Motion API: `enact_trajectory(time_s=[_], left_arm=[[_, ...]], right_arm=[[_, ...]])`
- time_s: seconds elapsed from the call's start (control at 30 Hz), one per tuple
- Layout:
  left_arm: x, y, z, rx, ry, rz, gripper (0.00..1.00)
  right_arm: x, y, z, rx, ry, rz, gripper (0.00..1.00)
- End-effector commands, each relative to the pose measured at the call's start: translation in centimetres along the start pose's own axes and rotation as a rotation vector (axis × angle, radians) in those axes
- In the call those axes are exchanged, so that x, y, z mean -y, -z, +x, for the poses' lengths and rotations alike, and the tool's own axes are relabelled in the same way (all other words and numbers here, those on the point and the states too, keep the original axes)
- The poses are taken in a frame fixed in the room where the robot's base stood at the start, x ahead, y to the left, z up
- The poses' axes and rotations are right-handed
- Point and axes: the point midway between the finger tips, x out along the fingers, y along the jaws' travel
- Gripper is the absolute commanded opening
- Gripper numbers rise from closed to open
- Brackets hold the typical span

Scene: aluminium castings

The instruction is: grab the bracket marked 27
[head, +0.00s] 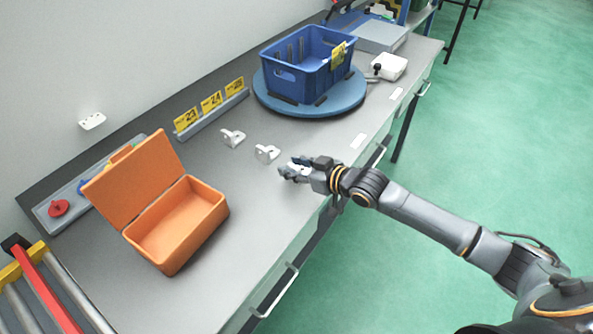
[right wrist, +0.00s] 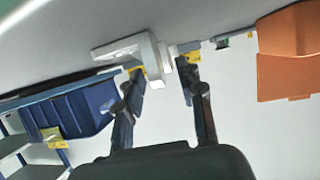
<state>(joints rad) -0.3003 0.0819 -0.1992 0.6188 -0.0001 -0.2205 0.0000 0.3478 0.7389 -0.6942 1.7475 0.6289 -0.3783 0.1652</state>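Three small pale metal brackets are on the grey bench in the head view: one farther left (head: 232,137), one in the middle (head: 266,153), and one at my right gripper (head: 299,167). I cannot read a number on any of them. My right gripper (head: 290,174) is low over the bench near its front edge. In the right wrist view, the bracket (right wrist: 155,58) stands at the fingertips of my right gripper (right wrist: 162,76). The fingers are apart, with a visible gap on the right side of its upright plate. My left gripper is not in view.
A rail (head: 208,118) holds yellow number cards, two reading 23 and 24. A blue crate (head: 290,80) stands on a round blue turntable (head: 345,97). An open orange box (head: 215,215) is at the left. Bench space between the box and the brackets is clear.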

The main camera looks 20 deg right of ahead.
Motion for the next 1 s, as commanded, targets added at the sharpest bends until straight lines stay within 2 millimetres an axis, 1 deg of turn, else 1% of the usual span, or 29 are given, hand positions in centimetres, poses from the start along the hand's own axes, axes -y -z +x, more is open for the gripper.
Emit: enact_trajectory(time_s=[0.03,0.07,0.1,0.17,0.2,0.23,0.67,0.77,0.83,0.93,1.0], left_arm=[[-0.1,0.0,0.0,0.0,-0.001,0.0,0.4],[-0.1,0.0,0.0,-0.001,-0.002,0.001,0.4],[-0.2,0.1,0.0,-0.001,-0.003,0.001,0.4],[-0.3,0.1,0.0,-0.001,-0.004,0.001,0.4],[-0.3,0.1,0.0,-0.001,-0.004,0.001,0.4],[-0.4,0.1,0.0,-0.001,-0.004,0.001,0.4],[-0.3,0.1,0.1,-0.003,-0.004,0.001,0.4],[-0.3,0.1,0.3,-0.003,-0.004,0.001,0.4],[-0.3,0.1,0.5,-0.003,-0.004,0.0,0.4],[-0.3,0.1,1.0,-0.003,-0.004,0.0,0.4],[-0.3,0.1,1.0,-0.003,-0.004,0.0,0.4]], right_arm=[[0.0,0.0,0.0,0.0,0.0,0.0,0.38],[0.0,0.0,0.0,0.0,0.0,0.0,0.34],[0.0,0.0,0.0,0.0,0.0,0.0,0.26],[0.0,0.0,0.0,0.0,0.0,0.0,0.13],[0.0,0.0,0.0,0.0,0.0,0.0,0.05],[0.0,0.0,0.0,0.0,0.0,0.0,0.0],[0.0,0.2,-0.1,-0.001,0.0,0.0,0.0],[-0.1,0.7,-0.3,-0.002,0.0,-0.001,0.0],[-0.1,1.4,-0.6,-0.003,0.0,-0.003,0.0],[-0.1,3.1,-1.5,-0.005,0.0,-0.003,0.0],[-0.4,4.0,-3.6,-0.001,-0.002,-0.006,0.0]])
